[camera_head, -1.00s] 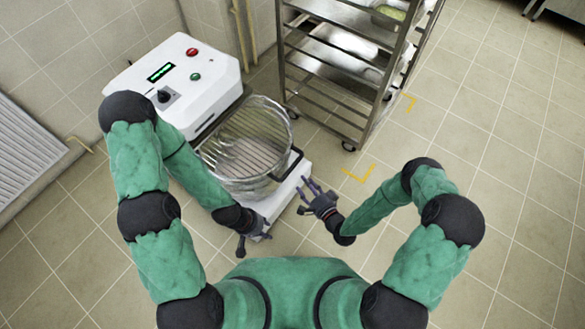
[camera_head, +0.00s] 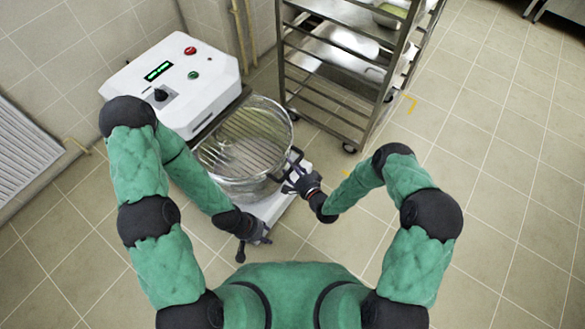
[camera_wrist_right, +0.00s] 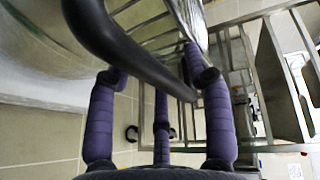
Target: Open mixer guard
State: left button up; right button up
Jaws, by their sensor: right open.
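The mixer (camera_head: 180,75) stands at the left with a white top, a display, a knob, and red and green buttons. Its wire guard (camera_head: 243,135) lies closed over the steel bowl (camera_head: 238,181). The black guard handle (camera_head: 295,160) sticks out at the guard's right side. My right gripper (camera_head: 294,182) is at the handle. In the right wrist view the black handle (camera_wrist_right: 130,50) passes between the open purple fingers (camera_wrist_right: 160,105), which are not closed around it. My left gripper (camera_head: 252,237) hangs in front of the mixer's base, its fingers hard to make out.
A steel rack (camera_head: 345,65) on castors with trays stands just behind and right of the mixer. A wall with pipes is behind. A radiator (camera_head: 22,150) is at the far left. The tiled floor (camera_head: 480,180) at the right is clear.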

jog(key=shift+c, duration=0.3)
grip_shut()
